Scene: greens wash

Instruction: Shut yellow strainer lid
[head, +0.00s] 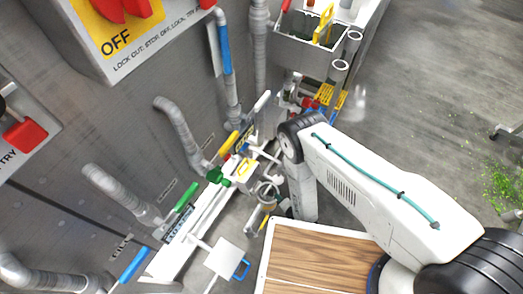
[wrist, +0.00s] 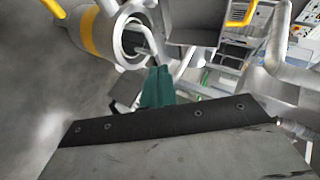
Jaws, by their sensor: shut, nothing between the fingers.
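The yellow strainer (wrist: 98,30) is a grey cylinder with a yellow band, at the upper left in the wrist view. Its round mouth (wrist: 124,50) is uncovered. A grey square lid (wrist: 193,30) with a yellow handle (wrist: 240,14) stands open to the right of the mouth. In the head view I cannot make the fingers out.
Another lid with a blue handle (head: 240,269) lies open at the lower left. Pipes with green (head: 186,194) and yellow (head: 228,143) valve levers line the grey wall. A wood-topped surface (head: 318,258) is at the bottom. Open floor (head: 430,110) lies to the right.

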